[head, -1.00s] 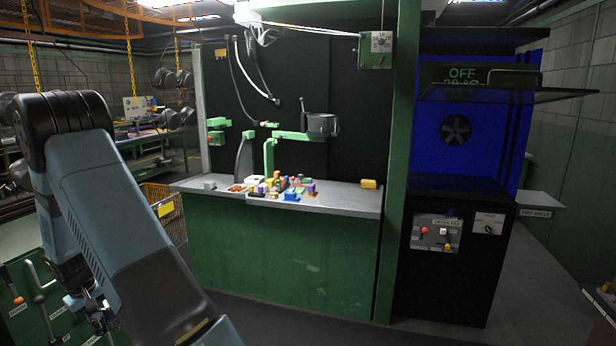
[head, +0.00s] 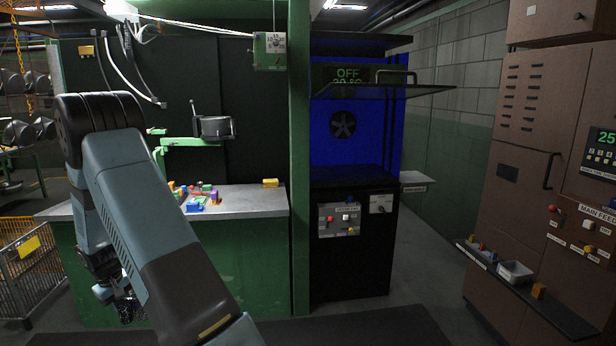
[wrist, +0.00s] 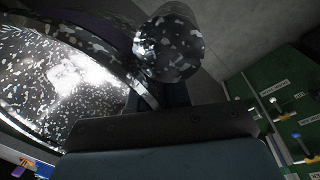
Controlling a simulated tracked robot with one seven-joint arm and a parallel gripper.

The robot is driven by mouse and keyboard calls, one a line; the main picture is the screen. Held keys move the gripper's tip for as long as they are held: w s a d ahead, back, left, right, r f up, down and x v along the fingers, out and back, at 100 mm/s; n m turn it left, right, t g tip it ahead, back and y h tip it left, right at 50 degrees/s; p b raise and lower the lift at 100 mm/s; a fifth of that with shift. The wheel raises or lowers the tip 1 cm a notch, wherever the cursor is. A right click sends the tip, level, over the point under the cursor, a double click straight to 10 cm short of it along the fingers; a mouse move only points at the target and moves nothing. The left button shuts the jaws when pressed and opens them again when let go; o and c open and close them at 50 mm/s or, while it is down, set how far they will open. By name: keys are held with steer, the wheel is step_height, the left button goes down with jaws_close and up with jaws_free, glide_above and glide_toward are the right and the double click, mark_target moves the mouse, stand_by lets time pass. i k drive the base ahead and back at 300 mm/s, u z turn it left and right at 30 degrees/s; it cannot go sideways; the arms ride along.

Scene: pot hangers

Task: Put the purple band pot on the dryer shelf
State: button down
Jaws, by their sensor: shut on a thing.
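In the wrist view a black-and-white speckled pot (wrist: 65,85) with a dark purple band (wrist: 95,22) fills the upper left, its shiny surface catching light. A speckled rounded knob or handle end (wrist: 168,45) is beside its rim. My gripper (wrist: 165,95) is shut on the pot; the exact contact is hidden. In the head view my gripper (head: 112,288) hangs low at left, mostly behind my arm, and the pot is hard to make out there. The dryer (head: 345,125) has a lit blue interior and an "OFF" display. A small grey labelled shelf (head: 414,178) juts out at its right side.
A green workbench (head: 255,200) with colored blocks stands behind my arm. A green post (head: 299,160) separates bench and dryer. A brown cabinet (head: 520,180) stands right; a wire basket (head: 32,272) stands left.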

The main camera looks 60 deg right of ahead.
mark_target(349, 175)
steer(key=u, duration=1.2)
steer(key=i, duration=0.15)
steer(key=z, duration=2.15)
